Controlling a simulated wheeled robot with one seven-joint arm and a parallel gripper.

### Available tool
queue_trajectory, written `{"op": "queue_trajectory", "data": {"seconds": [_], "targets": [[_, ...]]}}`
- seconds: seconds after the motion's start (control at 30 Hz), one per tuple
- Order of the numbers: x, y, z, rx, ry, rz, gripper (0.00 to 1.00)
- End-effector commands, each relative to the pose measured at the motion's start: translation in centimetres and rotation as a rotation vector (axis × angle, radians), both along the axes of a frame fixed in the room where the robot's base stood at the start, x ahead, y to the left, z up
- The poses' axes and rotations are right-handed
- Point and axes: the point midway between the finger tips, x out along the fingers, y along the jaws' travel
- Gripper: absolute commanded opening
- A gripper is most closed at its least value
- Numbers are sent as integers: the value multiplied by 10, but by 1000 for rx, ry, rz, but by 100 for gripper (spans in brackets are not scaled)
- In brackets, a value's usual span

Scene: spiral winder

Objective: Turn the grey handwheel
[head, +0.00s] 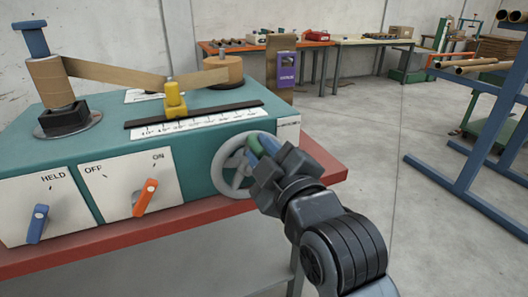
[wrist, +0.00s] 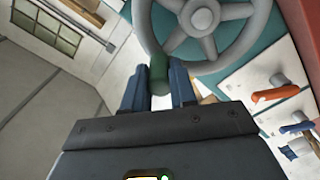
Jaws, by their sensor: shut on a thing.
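The grey handwheel (head: 217,172) is on the front of a teal winding machine (head: 199,150), near its right end. It is a spoked wheel and also fills the top middle of the wrist view (wrist: 205,58). A green handle (wrist: 159,76) stands out from its rim, at the upper right of the wheel in the head view. My gripper (wrist: 158,88) has its blue fingers on either side of this handle and is shut on it. In the head view my gripper (head: 262,146) and arm cover the right part of the wheel.
An orange switch lever (head: 146,195) points toward ON, and a blue lever (head: 38,223) sits under HELD. A yellow pointer (head: 174,98) stands at the scale (head: 195,121). A blue rack (head: 489,130) stands at right; the floor (head: 375,140) between is clear.

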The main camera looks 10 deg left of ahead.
Motion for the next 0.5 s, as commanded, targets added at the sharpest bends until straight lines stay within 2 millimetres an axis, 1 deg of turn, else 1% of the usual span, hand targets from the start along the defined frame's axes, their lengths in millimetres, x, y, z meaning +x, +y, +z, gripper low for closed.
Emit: {"op": "queue_trajectory", "data": {"seconds": [0.03,0.2,0.3,0.5], "targets": [[0,0,-1,-1,3,1,28],[0,0,-1,0,2,1,44],[0,0,-1,0,1,1,52],[0,0,0,0,1,1,52]]}}
